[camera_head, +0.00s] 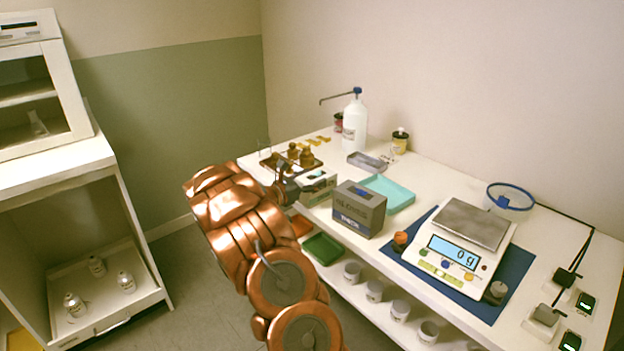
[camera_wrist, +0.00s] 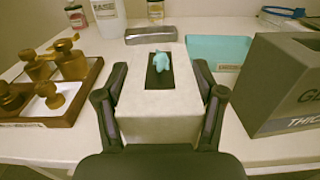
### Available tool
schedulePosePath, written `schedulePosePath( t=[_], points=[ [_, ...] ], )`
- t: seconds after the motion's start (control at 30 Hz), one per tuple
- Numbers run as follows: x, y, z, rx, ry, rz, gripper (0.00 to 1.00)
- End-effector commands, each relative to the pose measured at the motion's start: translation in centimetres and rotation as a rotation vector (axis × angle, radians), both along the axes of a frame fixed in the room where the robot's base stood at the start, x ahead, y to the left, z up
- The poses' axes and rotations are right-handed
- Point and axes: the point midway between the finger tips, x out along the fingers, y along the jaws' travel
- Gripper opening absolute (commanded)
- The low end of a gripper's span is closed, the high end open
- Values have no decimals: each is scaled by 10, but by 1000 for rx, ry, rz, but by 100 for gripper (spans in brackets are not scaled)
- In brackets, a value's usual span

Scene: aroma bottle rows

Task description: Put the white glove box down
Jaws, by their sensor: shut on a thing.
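The white glove box (camera_head: 318,184) is at the left part of the white table, beside the dark grey glove box (camera_head: 361,208). In the wrist view the white box (camera_wrist: 158,121) has a dark slot on top with a teal glove poking out. My gripper (camera_wrist: 160,100) is shut on it, one finger along each side. In the head view my copper-coloured arm hides part of the gripper and the box's left end. I cannot tell whether the box's underside touches the table top.
A wooden tray (camera_wrist: 79,108) with brass weights stands left of the box. A teal tray (camera_head: 392,188) lies behind the grey box. A metal case (camera_wrist: 151,35) and a white pump bottle (camera_head: 354,122) stand farther back. A scale (camera_head: 459,244) sits to the right.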

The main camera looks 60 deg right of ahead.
Motion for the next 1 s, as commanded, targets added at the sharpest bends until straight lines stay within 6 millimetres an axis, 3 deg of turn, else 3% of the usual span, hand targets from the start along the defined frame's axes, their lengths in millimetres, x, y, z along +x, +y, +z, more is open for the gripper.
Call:
schedulePosePath(
  t=[0.03, 0.3, 0.7, 0.87, 1.0],
  points=[
    [0, 0, -1, -1, 0, 0, 71],
    [0, 0, 0, 0, 0, 0, 99],
    [0, 0, 3, 0, -1, 0, 99],
    [6, 17, 2, -1, 1, 2, 99],
    [13, 43, 2, -1, 0, 3, 99]
  ],
)
